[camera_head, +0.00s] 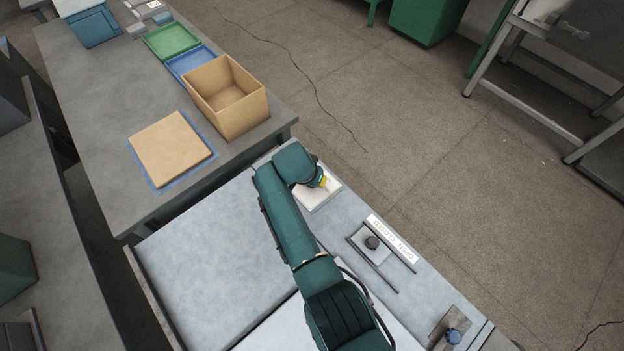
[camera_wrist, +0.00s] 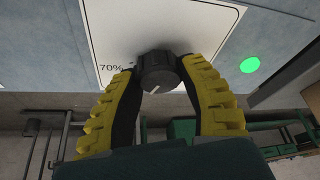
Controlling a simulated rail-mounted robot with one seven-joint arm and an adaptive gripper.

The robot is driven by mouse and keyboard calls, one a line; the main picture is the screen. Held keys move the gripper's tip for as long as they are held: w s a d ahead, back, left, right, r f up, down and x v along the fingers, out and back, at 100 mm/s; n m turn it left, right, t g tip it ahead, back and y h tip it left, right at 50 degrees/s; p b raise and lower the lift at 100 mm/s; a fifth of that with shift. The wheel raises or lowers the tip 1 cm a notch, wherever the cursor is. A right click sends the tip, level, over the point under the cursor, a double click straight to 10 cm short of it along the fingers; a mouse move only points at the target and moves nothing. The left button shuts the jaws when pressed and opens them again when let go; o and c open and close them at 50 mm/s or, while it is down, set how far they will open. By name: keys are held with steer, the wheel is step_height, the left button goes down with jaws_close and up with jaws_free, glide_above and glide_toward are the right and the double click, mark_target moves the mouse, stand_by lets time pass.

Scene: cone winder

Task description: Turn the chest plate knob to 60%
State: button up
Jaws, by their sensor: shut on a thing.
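The chest plate (camera_wrist: 180,20) is a white panel with a black outline and a printed "70%" mark on its left in the wrist view. Its black round knob (camera_wrist: 158,76) has a short white pointer line at its lower edge, tilted toward lower left. My gripper (camera_wrist: 159,70) has yellow-and-black fingers, one on each side of the knob and shut on it. In the head view my gripper (camera_head: 322,183) is over the white plate (camera_head: 318,200), and my wrist hides the knob. Other scale marks are hidden or out of view.
A green light (camera_wrist: 250,65) glows right of the plate. In the head view, a black knob between rails (camera_head: 372,242) and a blue knob (camera_head: 453,336) are on the same surface. An open cardboard box (camera_head: 240,112) stands on the table behind.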

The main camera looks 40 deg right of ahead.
steer(key=shift+s+f, duration=0.1)
steer(key=shift+f, duration=0.15)
stand_by(0.3)
steer(key=o, duration=1.2)
steer(key=shift+r, duration=0.15)
steer(key=shift+r, duration=0.2)
steer(key=v, duration=1.1)
steer(key=shift+a+r, duration=0.15)
steer(key=shift+r, duration=0.15)
